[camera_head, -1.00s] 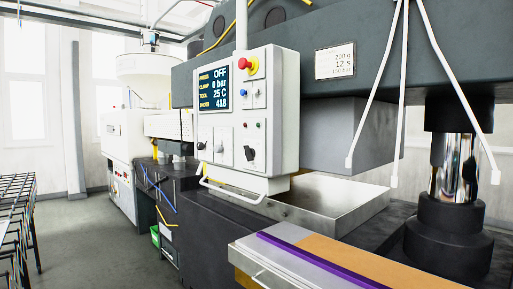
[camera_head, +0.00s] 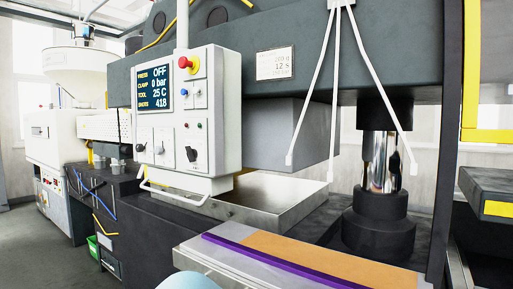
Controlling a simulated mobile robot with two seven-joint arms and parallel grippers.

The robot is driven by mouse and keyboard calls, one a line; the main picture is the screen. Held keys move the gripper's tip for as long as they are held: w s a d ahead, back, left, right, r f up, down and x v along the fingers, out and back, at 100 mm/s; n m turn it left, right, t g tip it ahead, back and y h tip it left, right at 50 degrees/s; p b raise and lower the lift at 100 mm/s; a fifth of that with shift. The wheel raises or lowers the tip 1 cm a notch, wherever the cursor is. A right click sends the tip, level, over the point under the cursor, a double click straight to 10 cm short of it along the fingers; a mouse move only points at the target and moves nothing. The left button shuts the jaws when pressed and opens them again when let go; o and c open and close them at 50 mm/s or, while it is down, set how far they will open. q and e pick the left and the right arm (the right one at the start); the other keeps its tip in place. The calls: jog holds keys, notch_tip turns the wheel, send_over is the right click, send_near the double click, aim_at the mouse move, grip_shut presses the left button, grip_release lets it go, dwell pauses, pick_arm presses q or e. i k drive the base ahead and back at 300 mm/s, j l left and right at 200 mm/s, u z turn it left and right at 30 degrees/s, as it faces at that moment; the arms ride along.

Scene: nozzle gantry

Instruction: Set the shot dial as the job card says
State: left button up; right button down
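The control panel (camera_head: 186,118) is a pale box hung in front of the dark press at centre left. Its screen (camera_head: 153,88) reads PRESS OFF, CLAMP 0 bar, TOOL 25 C, SHOTS 418. Below are rotary dials on plates: a large black one (camera_head: 191,154) at right and smaller ones at left (camera_head: 141,147) and in the middle (camera_head: 159,149). Their markings are too small to read. The job card (camera_head: 275,63) on the press beam shows 200 g, 12 s and a blurred last line. Neither gripper is in view.
A bench with an orange and purple top (camera_head: 308,258) stands in front of the press. A metal tray (camera_head: 268,200) lies behind it. A three-legged white hanger (camera_head: 335,80) hangs from above. A red stop button (camera_head: 184,63) is on the panel. Open floor (camera_head: 30,240) lies at left.

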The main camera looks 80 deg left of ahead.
aim_at(139, 147)
jog(key=k+j+z, duration=0.1)
jog(key=z, duration=1.4)
jog(key=k+j+z, duration=0.1)
jog(key=z, duration=0.25)
jog(key=k+z, duration=0.25)
jog(key=z, duration=0.15)
jog(key=k+z, duration=0.2)
jog(key=z, duration=0.15)
jog(key=k+u, duration=0.2)
jog(key=k, duration=0.2)
jog(key=k+j+u, duration=0.25)
jog(key=u, duration=0.55)
jog(key=k+u, duration=0.1)
jog(key=u, duration=0.95)
jog(key=k+j+u, duration=0.1)
jog(key=u, duration=0.4)
jog(key=j+u, duration=0.15)
jog(key=u, duration=0.4)
jog(key=j+u, duration=0.1)
jog(key=u, duration=0.45)
jog(key=j+u, duration=0.1)
jog(key=u, duration=0.4)
jog(key=j+u, duration=0.1)
jog(key=u, duration=0.45)
